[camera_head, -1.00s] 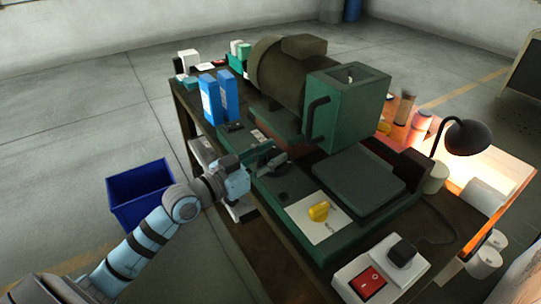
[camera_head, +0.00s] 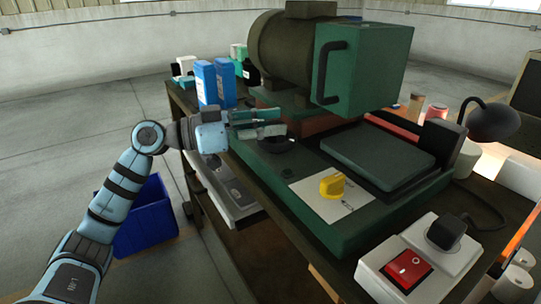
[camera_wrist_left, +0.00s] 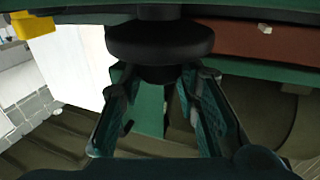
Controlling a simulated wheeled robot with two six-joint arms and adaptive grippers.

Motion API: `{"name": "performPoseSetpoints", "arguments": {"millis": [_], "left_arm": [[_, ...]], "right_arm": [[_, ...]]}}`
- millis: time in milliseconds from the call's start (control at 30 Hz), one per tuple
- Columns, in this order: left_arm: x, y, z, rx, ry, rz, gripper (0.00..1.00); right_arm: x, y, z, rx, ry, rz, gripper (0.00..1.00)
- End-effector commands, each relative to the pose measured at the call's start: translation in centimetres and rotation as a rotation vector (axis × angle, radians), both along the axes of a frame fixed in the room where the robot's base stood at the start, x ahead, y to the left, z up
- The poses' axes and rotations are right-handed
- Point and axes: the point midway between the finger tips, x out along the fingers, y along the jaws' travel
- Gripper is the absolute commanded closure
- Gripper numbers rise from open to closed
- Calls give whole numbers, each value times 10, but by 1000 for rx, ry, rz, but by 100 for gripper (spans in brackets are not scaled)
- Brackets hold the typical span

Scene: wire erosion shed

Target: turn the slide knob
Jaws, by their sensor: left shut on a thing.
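The slide knob, taken to be the round black knob (camera_head: 280,147), is on the green machine bed beside the white plate. In the left wrist view its wide black disc (camera_wrist_left: 158,42) fills the upper middle, with a narrower dark part below it. My left gripper (camera_head: 283,124) reaches in from the left at the knob. In the left wrist view its two fingers (camera_wrist_left: 163,82) stand on either side of the narrower dark part, shut on it. The exact contact is dark and partly hidden. My right gripper is in neither view.
A yellow knob (camera_head: 332,185) sits on the white plate (camera_head: 318,204). Behind are a green housing with a black handle (camera_head: 326,72) and a motor. Blue boxes (camera_head: 207,84) stand at the back left. A switch box (camera_head: 435,265) is front right, a blue bin (camera_head: 150,222) on the floor.

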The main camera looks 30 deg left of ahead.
Motion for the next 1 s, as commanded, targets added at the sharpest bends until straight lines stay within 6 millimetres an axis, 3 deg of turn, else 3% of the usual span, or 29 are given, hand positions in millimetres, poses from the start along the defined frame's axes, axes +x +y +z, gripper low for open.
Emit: {"name": "performPoseSetpoints", "arguments": {"millis": [33, 267, 500, 1000], "left_arm": [[1, 0, -3, -3, 4, -43, 98], [4, 1, 3, -4, 7, -241, 98], [5, 1, 3, 0, 9, -387, 98], [6, 1, -1, 6, 11, -473, 98]], "right_arm": [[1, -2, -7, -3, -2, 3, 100], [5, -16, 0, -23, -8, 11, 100], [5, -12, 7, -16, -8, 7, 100], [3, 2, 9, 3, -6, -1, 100]]}}
